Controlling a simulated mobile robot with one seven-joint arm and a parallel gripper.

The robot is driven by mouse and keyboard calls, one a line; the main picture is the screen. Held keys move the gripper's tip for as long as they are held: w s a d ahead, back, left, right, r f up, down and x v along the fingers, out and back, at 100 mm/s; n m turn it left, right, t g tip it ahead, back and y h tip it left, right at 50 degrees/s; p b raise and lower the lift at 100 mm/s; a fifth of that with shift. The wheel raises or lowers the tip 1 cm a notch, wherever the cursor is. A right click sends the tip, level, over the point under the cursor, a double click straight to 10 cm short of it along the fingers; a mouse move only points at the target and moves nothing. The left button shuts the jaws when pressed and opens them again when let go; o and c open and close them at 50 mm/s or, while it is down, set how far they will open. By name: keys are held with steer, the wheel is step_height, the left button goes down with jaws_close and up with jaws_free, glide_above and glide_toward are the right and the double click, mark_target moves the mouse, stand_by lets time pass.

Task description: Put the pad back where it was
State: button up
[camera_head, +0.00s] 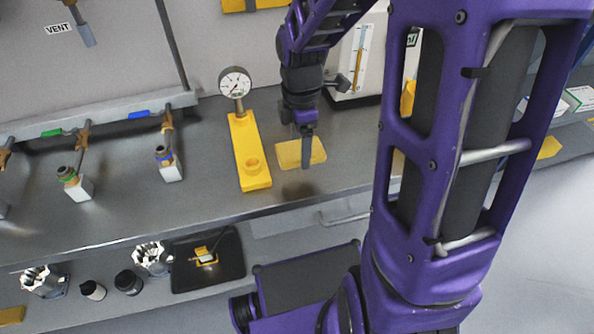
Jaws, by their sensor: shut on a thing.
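A flat yellow pad (289,155) is at the grey counter, just right of a yellow gauge base. My gripper (307,150) points down at the pad, and one dark finger crosses in front of its middle. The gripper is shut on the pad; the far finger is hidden. The pad looks roughly level. I cannot tell whether it touches the counter or is held slightly above it.
The yellow gauge base (246,150) with its round gauge (235,82) stands close left. White valve blocks (171,171) stand further left. A lower shelf holds a black tray (228,275) and metal housings (152,257). My purple arm hides much of the right side.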

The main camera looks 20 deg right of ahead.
mark_target(300, 177)
step_height(300, 177, down, 7)
steer(key=shift+f+b, duration=0.15)
steer(key=shift+b, duration=0.4)
steer(key=shift+f, duration=0.2)
steer(key=o, duration=1.3)
step_height(300, 177, up, 12)
steer(key=shift+r+p, duration=0.2)
steer(key=shift+p, duration=0.9)
